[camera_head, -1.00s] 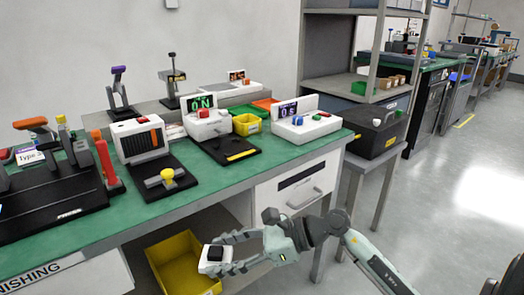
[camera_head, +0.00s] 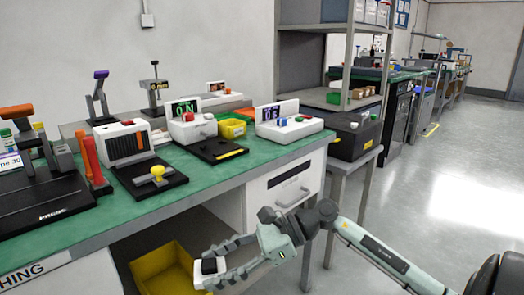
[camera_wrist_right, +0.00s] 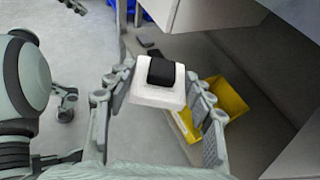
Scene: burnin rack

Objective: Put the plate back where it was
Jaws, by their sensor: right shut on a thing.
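My right gripper (camera_head: 207,267) is shut on a small white square plate-like piece (camera_head: 198,279) with a black block on top. It is held in front of the green bench (camera_head: 228,178), below the height of its top. In the right wrist view the white piece (camera_wrist_right: 153,97) sits between the two fingers of the right gripper (camera_wrist_right: 160,92), its black block facing the camera. Whether this piece is the task's plate cannot be told for sure.
A yellow bin (camera_head: 160,270) stands under the bench behind the held piece. The bench top holds a black press (camera_head: 45,205), a slotted white unit (camera_head: 124,146), and white display boxes (camera_head: 187,124). A black case (camera_head: 355,135) stands on a side table. Floor at right is clear.

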